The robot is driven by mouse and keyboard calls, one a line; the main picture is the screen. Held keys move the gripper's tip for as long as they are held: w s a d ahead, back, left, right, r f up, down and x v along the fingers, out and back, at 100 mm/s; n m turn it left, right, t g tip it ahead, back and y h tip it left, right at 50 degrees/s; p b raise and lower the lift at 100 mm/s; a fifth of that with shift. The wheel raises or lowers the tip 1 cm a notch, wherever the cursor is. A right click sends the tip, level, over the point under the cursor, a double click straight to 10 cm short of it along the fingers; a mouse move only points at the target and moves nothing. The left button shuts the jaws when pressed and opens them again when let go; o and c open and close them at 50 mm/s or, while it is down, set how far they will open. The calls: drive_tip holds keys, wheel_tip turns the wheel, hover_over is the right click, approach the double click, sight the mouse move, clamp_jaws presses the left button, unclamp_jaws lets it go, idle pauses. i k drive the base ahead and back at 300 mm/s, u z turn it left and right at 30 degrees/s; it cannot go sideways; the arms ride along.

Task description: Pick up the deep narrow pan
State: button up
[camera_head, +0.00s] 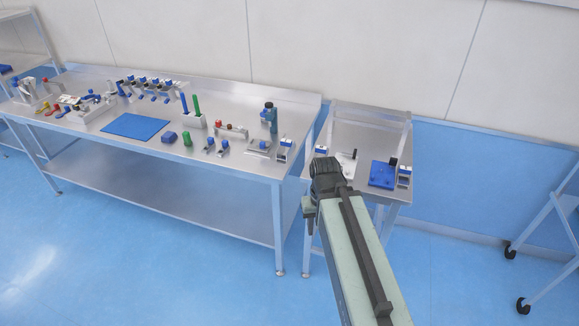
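I cannot pick out the deep narrow pan for sure; the items are small in this view. A small metal tray-like piece (258,147) lies near the right end of the long steel table. My arm reaches up from the bottom right, and its dark end, with my gripper (325,168), is in front of the small steel side table (345,185). The fingers are too small and dark to tell whether they are open or shut, and I see nothing clearly held. The arm hides part of the side table.
The long steel table (225,160) carries a blue mat (136,126), a blue block (169,137), a green bottle-like item (187,139) and several tools. A blue fixture (383,174) sits on the side table. A wheeled rack (545,215) stands at right. Blue floor is clear in front.

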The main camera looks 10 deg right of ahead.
sight(284, 152)
drive_tip(key=u, duration=0.1)
drive_tip(key=k, duration=0.15)
drive_tip(key=u, duration=0.85)
drive_tip(key=i, duration=2.15)
